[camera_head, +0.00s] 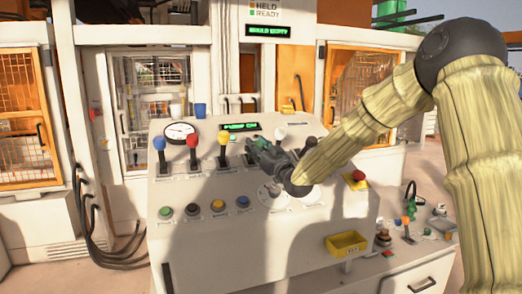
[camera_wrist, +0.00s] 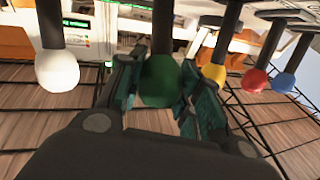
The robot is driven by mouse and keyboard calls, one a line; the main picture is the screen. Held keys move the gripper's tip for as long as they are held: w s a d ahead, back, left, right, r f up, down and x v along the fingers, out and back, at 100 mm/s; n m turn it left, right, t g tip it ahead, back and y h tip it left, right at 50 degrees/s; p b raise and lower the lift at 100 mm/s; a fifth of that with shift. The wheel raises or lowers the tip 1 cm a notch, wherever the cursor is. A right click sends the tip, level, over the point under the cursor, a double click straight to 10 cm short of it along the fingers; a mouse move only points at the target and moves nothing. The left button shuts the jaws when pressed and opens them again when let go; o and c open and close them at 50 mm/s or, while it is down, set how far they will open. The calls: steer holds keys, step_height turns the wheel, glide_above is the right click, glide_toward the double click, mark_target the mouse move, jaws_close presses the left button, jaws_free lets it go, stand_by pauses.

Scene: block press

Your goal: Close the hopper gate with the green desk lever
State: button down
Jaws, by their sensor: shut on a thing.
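The green desk lever shows in the wrist view as a dark green ball knob (camera_wrist: 160,82) on a dark stem. My gripper (camera_wrist: 163,92) has its fingers on both sides of the knob and is shut on it. In the head view my gripper (camera_head: 262,150) reaches in from the right over the lever row on the sloped desk (camera_head: 180,240). There it covers most of the green lever, so the lever's tilt is hard to tell. The hopper gate cannot be made out in either view.
Blue (camera_head: 158,143), red (camera_head: 192,140) and yellow (camera_head: 222,137) levers stand left of my gripper, a white one (camera_head: 280,132) to its right. Below are several push buttons. A red stop button (camera_head: 356,176) and yellow tray (camera_head: 346,244) are at the right. The upper display (camera_head: 268,31) reads "MOULD EMPTY".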

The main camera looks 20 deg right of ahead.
steer(key=shift+f, duration=0.2)
steer(key=c, duration=1)
jaws_free()
steer(key=shift+r, duration=0.1)
steer(key=shift+o, duration=0.2)
steer(key=shift+s, duration=0.1)
steer(key=v, duration=1.2)
steer(key=shift+d, duration=0.1)
